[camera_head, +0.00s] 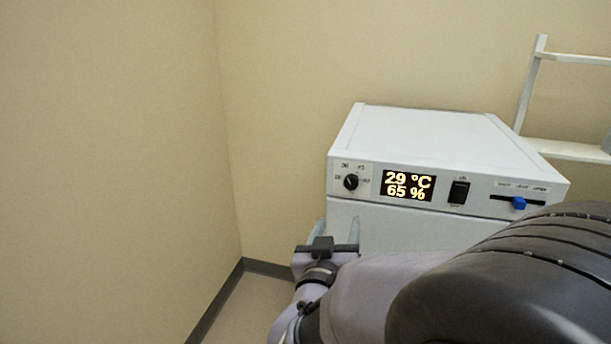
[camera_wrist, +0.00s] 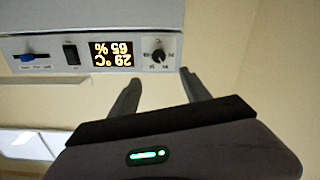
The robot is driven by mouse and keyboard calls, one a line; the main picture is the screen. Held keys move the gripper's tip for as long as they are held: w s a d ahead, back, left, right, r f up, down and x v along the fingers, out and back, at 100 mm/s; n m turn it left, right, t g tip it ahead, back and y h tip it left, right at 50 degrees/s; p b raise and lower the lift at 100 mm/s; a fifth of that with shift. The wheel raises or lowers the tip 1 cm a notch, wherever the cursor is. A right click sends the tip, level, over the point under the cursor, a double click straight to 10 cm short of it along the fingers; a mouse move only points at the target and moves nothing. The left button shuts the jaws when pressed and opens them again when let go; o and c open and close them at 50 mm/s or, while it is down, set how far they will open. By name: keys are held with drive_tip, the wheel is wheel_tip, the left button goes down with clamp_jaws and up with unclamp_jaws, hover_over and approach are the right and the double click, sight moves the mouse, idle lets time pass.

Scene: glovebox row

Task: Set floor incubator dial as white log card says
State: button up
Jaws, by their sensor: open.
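The incubator (camera_head: 430,140) is a white box standing in the corner, its control panel facing me. Its black dial (camera_head: 351,182) sits at the panel's left end, with small marks around it too blurred to read surely. In the wrist view the panel is upside down and the dial (camera_wrist: 158,56) lies beyond my fingertips. My gripper (camera_wrist: 154,76) is open and empty, its two fingers pointing towards the panel near the dial, apart from it. In the head view my gripper (camera_head: 335,232) is below the dial, partly hidden by my wrist. No white log card shows.
The panel also has a display (camera_head: 408,187) reading 29 °C and 65 %, a black rocker switch (camera_head: 459,192) and a slider with a blue knob (camera_head: 519,203). A white rack (camera_head: 570,152) stands at the right. Beige walls meet at the left.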

sight(351, 184)
drive_tip(key=x, duration=1.8)
drive_tip(key=shift+s+d+r+p, duration=0.1)
drive_tip(key=shift+d+r+p, duration=0.1)
drive_tip(key=shift+p, duration=0.15)
clamp_jaws()
